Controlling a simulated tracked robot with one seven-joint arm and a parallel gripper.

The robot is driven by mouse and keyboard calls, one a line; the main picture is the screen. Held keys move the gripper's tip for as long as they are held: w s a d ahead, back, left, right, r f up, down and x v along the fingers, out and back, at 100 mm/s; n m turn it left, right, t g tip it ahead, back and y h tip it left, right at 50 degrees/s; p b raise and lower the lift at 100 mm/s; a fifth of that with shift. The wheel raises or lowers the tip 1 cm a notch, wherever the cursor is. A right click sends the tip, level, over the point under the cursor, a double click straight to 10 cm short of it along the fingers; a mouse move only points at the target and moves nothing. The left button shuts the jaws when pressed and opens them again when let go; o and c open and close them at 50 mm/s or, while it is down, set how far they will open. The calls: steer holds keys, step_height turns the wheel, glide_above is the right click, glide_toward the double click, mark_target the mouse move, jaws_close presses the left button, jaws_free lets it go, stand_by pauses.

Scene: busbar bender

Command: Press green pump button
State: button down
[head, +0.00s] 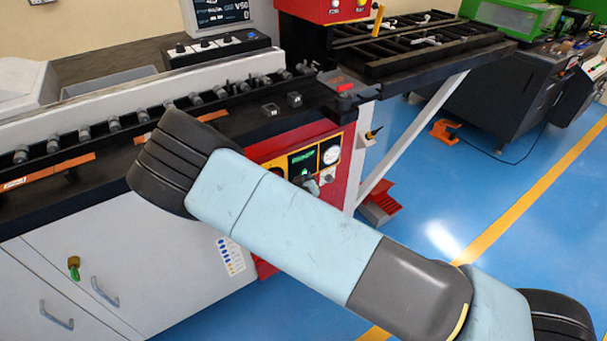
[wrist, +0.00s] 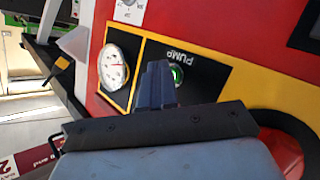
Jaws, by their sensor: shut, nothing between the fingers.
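The green pump button (wrist: 177,76) sits on a black panel under the word PUMP, which appears upside down in the wrist view. My gripper (wrist: 155,68) is shut and empty, and its fingertips appear just left of the button, partly overlapping the panel. I cannot tell whether they touch the panel. In the head view the panel (head: 301,160) glows green on the red machine front, and my gripper (head: 312,186) shows just below it, partly hidden behind my arm.
A round white gauge (wrist: 113,66) is beside the pump panel, also visible in the head view (head: 331,154). A red round part (wrist: 287,152) lies at the lower right of the wrist view. The black worktop (head: 255,118) overhangs the panel.

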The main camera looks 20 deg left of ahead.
stand_by(0.5)
steer(key=shift+s+d, duration=0.55)
steer(key=shift+d, duration=0.05)
steer(key=shift+s+d, duration=1.6)
steer(key=shift+d, duration=0.3)
